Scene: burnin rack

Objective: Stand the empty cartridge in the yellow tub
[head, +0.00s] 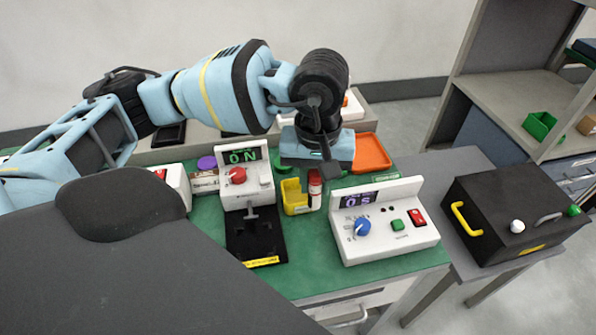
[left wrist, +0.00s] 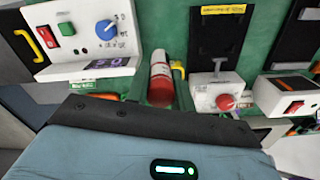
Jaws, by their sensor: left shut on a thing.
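The cartridge (head: 314,190) is a small cylinder with a red and white body, roughly upright in the head view. My left gripper (head: 322,174) points down from above and is shut on it. In the left wrist view the cartridge (left wrist: 160,76) shows in the middle, its red end nearest the camera. The yellow tub (head: 293,203) is just left of the cartridge in the head view; only a bit of yellow (left wrist: 178,69) shows beside it in the left wrist view. I cannot tell whether the cartridge's lower end is beside or over the tub. My right gripper is not in view.
A white box with a blue knob (head: 362,227) stands right of the tub. A device with a red knob and black base (head: 247,245) stands left. An orange tray (head: 372,153) lies behind. A black case (head: 515,220) sits on the grey side table.

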